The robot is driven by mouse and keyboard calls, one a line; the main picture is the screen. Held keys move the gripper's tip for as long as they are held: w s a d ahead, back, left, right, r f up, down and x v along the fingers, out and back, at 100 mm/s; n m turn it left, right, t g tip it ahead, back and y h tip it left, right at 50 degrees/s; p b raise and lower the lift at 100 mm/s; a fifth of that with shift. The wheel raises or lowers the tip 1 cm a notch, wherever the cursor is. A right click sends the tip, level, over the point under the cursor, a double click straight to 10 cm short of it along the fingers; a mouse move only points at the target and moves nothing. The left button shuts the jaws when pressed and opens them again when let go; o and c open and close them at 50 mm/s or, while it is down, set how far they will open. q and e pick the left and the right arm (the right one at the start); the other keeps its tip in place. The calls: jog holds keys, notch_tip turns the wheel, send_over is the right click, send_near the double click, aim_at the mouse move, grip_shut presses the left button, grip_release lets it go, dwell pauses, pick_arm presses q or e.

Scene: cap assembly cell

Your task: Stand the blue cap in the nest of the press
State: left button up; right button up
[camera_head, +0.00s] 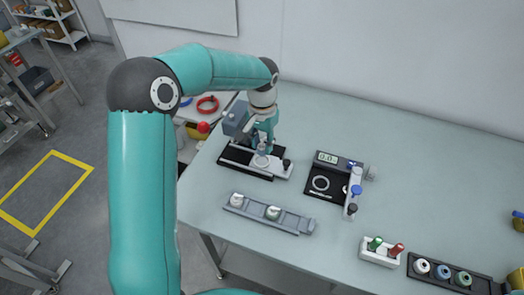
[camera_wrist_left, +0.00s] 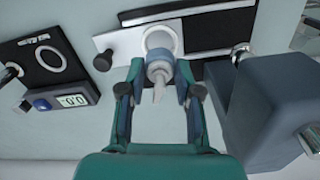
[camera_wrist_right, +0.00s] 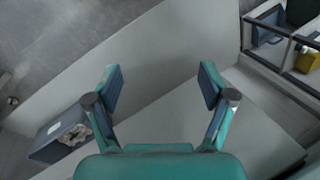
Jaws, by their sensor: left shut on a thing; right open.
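My left gripper (camera_head: 263,143) is at the press (camera_head: 236,122), just above its pale round nest (camera_head: 261,161). In the left wrist view the gripper (camera_wrist_left: 159,82) is shut on a small pale blue-grey cap (camera_wrist_left: 158,68) with a whitish pointed tip. The cap lines up with the nest ring (camera_wrist_left: 161,37) and overlaps its near edge in that view. I cannot tell whether the cap touches the nest. My right gripper (camera_wrist_right: 158,85) is open and empty, away from the press; it does not show in the head view.
A gauge with a black plate (camera_head: 323,184) stands right of the press. The back of the table is clear.

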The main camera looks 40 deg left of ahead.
aim_at(262, 147)
pick_arm(q)
jog(key=shift+f+p, duration=0.3)
jog(key=shift+f, duration=1.95)
jog(key=o, duration=0.7)
notch_tip(262, 147, up, 11)
jog(key=shift+w+r+b, duration=0.1)
jog(key=shift+b, duration=0.45)
jog(key=shift+r, duration=0.45)
